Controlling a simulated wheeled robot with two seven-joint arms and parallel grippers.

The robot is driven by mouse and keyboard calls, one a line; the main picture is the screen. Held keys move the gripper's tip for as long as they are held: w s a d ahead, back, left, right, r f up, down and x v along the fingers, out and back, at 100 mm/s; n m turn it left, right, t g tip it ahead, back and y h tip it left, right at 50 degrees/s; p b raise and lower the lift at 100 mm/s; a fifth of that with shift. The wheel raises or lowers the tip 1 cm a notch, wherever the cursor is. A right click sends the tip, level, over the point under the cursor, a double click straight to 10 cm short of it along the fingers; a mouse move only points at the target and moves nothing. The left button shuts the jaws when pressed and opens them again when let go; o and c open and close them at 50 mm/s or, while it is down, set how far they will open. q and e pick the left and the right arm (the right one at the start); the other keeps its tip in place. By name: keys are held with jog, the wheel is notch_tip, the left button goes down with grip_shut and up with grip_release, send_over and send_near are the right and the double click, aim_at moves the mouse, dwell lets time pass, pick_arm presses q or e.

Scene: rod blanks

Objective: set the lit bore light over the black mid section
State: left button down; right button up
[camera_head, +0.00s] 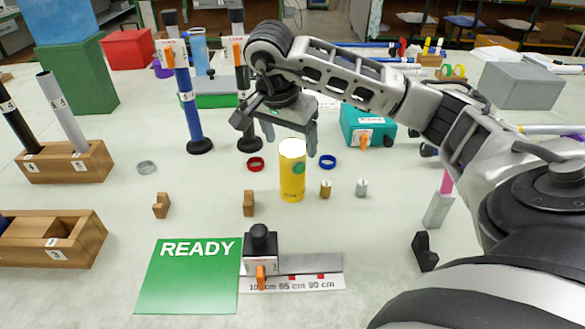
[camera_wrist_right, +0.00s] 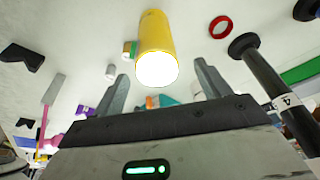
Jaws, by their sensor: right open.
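The bore light (camera_head: 292,183) is a yellow upright cylinder with a glowing white top and a green spot on its side. It stands on the table and also shows in the right wrist view (camera_wrist_right: 157,40). My right gripper (camera_head: 291,136) is open around or just above its top, with a finger on each side and visible gaps. A black upright rod (camera_head: 243,82) on a round black base stands behind and to the left, partly hidden by my arm. It may carry the black mid section, but I cannot tell. My left gripper is not in view.
A blue upright rod (camera_head: 188,100) stands left of the black one. Wooden blocks (camera_head: 88,163) hold rods at the left. Red (camera_head: 256,164) and blue (camera_head: 328,162) rings and small metal plugs (camera_head: 361,188) lie near the light. A green READY mat (camera_head: 185,285) lies in front.

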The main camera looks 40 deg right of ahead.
aim_at(293, 158)
jog(key=x, duration=0.5)
jog(key=shift+s+a, duration=0.25)
jog(key=shift+d+f, duration=0.1)
jog(key=shift+f, duration=0.25)
jog(key=c, duration=1.2)
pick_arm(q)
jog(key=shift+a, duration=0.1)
pick_arm(e)
jog(key=shift+c, duration=0.2)
jog(key=shift+r, duration=0.1)
